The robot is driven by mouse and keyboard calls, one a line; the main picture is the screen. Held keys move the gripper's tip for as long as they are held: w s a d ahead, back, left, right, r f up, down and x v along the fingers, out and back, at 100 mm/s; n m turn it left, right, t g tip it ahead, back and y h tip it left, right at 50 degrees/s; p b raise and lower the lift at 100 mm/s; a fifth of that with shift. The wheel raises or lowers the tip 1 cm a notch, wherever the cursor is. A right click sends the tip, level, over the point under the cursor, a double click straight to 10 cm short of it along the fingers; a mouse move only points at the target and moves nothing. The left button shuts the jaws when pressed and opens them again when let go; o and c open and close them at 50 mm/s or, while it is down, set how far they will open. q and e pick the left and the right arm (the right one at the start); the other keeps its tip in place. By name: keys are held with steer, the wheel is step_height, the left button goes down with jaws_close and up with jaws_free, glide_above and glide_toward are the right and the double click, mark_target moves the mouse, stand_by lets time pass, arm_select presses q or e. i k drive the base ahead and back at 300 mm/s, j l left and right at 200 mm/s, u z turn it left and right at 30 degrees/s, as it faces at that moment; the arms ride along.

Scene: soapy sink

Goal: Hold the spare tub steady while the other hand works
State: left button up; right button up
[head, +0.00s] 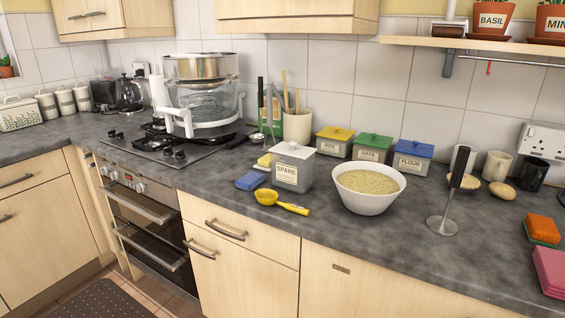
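The spare tub (290,178) is a grey box with a white knobbed lid and a label reading SPARE. It stands upright on the dark worktop, left of a white bowl (368,198) filled with a pale grainy food. The lid looks seated on the tub. Neither of my grippers shows in the head view, and nothing is touching the tub from my side.
Lidded tubs, including the flour tub (411,167), stand behind. A hand blender (450,193) stands upright right of the bowl.

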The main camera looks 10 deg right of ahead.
mark_target(292, 174)
steer(key=z, duration=0.6)
steer(key=i+j+z, duration=0.1)
steer(key=j+z, duration=0.65)
steer(key=k+j+z, duration=0.1)
steer(key=j+z, duration=0.2)
steer(key=j, duration=0.7)
